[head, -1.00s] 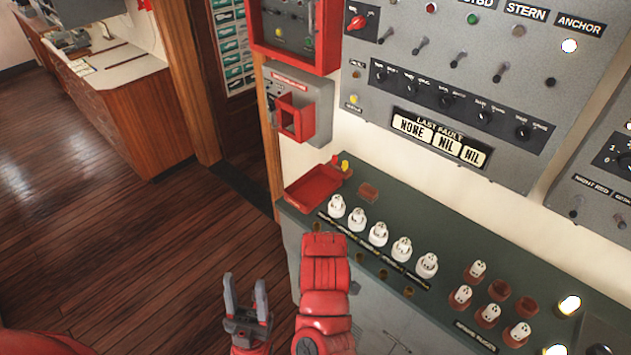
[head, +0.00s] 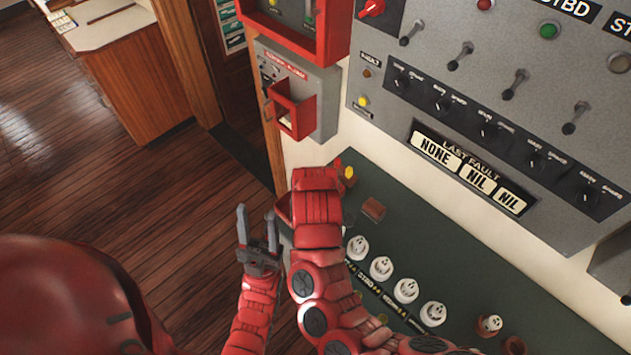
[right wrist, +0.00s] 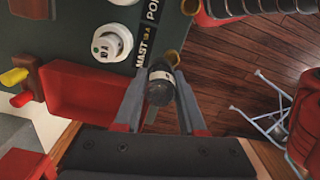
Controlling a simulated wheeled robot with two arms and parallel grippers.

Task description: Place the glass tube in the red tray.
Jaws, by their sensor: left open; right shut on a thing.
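The red tray (right wrist: 82,92) lies on the dark green console top in the right wrist view, left of my right gripper's fingers. In the head view my right arm covers nearly all of it. My right gripper (right wrist: 160,88) is shut on the glass tube (right wrist: 159,86). My left gripper (head: 257,236) is open and empty, over the floor left of the console.
White fuse holders (head: 382,268) stand in a row on the console. A yellow and red pair of small parts (right wrist: 14,77) sits beside the tray. A red open box (head: 292,112) on the wall panel is close above.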

